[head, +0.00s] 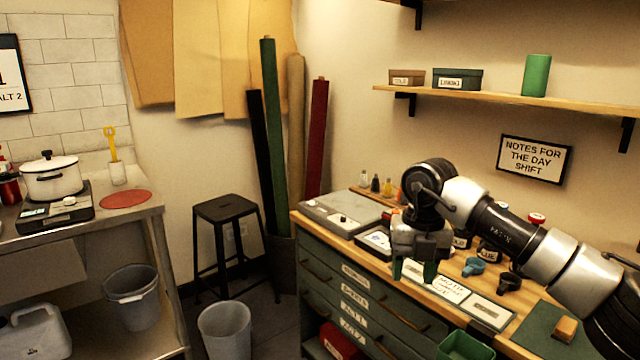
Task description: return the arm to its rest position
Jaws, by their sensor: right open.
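My right arm comes in from the right edge over the costume table (524,305). My right gripper (414,270) points down above the table's front edge, its two fingers apart. I see nothing held between them. The gripper and forearm hide part of the tabletop and some small jars behind them. My left arm and gripper are not in the picture.
Near the gripper are white cards (486,311), a blue clip-like item (473,266) and a black one (508,282). An orange block (565,329) lies on a green mat (540,331). A shelf (500,97) hangs above. A black stool (225,208) stands left.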

